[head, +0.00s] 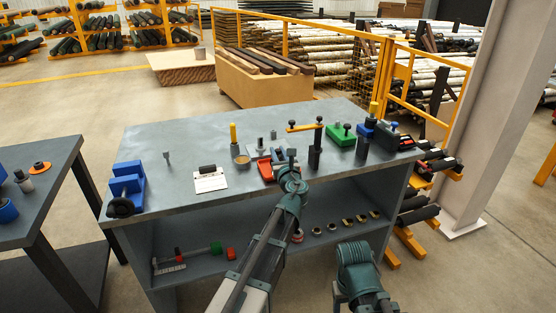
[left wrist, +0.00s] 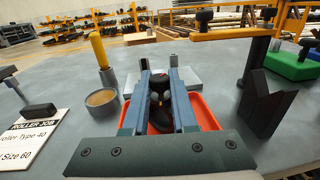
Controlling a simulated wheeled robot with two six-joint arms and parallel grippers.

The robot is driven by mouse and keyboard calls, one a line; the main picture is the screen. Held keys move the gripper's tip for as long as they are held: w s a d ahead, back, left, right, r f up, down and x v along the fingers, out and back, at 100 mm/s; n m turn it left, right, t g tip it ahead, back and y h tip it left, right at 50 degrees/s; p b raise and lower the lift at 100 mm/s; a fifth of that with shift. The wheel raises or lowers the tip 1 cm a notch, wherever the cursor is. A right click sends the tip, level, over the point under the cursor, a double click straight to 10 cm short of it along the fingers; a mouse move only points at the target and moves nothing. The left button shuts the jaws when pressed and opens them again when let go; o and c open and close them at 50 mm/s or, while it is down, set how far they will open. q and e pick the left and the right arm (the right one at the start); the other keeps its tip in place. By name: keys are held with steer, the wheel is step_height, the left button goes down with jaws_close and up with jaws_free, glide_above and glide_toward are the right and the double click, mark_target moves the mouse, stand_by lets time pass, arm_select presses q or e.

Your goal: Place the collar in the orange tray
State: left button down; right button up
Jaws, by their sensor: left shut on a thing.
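The orange tray (head: 265,169) lies on the grey workbench, just left of my left gripper (head: 290,156). In the left wrist view the tray (left wrist: 205,112) shows red-orange beneath and around the fingers. My left gripper (left wrist: 160,80) is shut on a small dark piece (left wrist: 158,86), which looks like the collar, and is over the tray. The fingers hide part of it, and I cannot tell whether it touches the tray floor. My right gripper is not in view.
A yellow-handled tool (head: 233,133) and a round tan cup (head: 241,160) stand left of the tray. A dark post with an orange arm (head: 315,146) and dark block stand right. A job card (head: 210,180) lies left.

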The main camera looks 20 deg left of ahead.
arm_select(q)
steer(key=shift+f, duration=0.15)
steer(key=shift+f, duration=0.2)
steer(key=c, duration=0.7)
jaws_free()
steer(key=shift+r, duration=0.15)
steer(key=shift+r, duration=0.1)
steer(key=v, duration=1.2)
